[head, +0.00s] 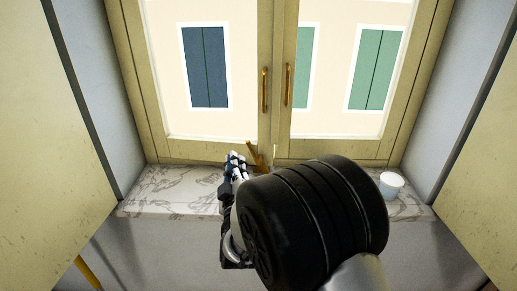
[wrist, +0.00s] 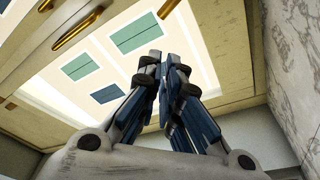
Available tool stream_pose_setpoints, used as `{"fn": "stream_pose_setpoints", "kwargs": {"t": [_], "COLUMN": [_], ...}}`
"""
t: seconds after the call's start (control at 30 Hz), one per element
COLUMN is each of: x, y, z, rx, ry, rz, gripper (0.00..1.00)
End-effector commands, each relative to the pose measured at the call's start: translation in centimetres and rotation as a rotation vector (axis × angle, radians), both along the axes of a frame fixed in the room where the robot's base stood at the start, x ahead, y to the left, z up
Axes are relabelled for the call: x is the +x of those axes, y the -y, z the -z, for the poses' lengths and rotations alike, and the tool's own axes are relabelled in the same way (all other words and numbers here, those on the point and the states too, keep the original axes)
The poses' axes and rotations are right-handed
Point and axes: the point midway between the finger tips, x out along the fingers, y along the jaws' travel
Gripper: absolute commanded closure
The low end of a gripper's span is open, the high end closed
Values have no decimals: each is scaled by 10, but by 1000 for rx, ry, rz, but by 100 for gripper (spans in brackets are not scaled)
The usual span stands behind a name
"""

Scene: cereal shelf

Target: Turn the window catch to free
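The window catch (head: 256,156) is a small golden-brown lever low on the window, where the two sashes meet just above the sill. It leans, with its upper end to the left; my arm hides part of its surroundings. A brass piece at the top edge of the wrist view (wrist: 169,8) looks like the same catch, cut off by the frame. My gripper (head: 237,160) is just left of the catch in the head view, apparently not holding it. In the wrist view my gripper's fingers (wrist: 164,66) are together, with nothing visible between them.
Two upright brass handles, left (head: 264,90) and right (head: 288,85), sit on the middle stiles. A white cup (head: 391,184) stands on the right of the marble sill (head: 165,190). Open yellowish panels flank the window on both sides.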

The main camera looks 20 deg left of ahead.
Motion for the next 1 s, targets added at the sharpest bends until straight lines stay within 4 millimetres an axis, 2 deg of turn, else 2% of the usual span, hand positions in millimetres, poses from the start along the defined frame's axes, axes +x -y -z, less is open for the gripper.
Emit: {"fn": "stream_pose_setpoints", "kwargs": {"t": [0.03,0.1,0.5,0.8,1.0], "x": [8,16,44,47,45], "y": [8,15,74,128,147], "z": [-9,-13,-26,-22,-18], "rx": [95,237,983,1473,1641], "ry": [-50,-132,-708,-1142,-1281], "rz": [-33,-90,-272,-204,-138], "gripper": [100,100,100,100,100]}}
